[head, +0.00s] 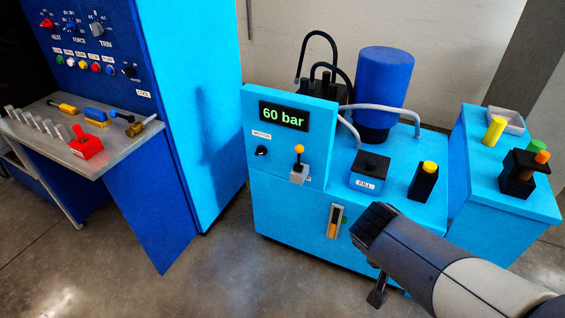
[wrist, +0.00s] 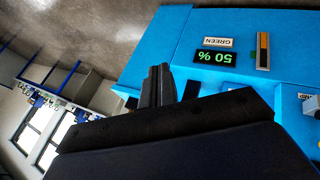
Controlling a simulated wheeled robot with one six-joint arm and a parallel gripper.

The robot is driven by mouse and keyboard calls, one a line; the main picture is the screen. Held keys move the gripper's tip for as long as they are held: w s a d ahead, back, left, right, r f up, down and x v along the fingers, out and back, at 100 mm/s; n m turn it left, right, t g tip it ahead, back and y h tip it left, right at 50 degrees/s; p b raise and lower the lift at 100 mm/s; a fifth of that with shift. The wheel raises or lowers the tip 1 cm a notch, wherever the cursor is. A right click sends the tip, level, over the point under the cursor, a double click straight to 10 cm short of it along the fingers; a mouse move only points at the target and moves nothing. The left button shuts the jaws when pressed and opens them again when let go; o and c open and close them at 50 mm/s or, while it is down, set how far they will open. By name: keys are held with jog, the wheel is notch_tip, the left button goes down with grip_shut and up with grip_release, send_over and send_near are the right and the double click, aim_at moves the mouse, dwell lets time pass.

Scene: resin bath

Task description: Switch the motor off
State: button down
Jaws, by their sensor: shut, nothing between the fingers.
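The black motor knob (head: 261,151) sits on the front of the blue hydraulic unit's panel in the head view, below a white MOTOR label (head: 262,136). A green display (head: 284,115) above it reads 60 bar. The knob's exact pointing is too small to tell. My gripper (head: 376,301) hangs in front of the unit, low and to the right of the knob, well apart from it. In the wrist view my gripper (wrist: 158,72) shows with its two dark fingers together and nothing between them. The motor knob is not in the wrist view.
A lever with an orange ball (head: 299,149) stands right of the knob. A FILL box (head: 369,172), a black block with a yellow cap (head: 423,181) and a blue motor cylinder (head: 384,88) are on top. The wrist view shows an upside-down 50 % display (wrist: 214,57).

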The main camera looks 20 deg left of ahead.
jog(key=w+a+f+t+b, duration=0.2)
jog(key=a, duration=0.4)
jog(key=w+a+f+n+t+b, duration=0.1)
jog(key=w+a+f+t+b, duration=0.1)
jog(key=a, duration=0.4)
jog(key=shift+w+a+f+b, duration=0.15)
jog(key=shift+w+f+b, duration=0.25)
jog(key=shift+f, duration=0.3)
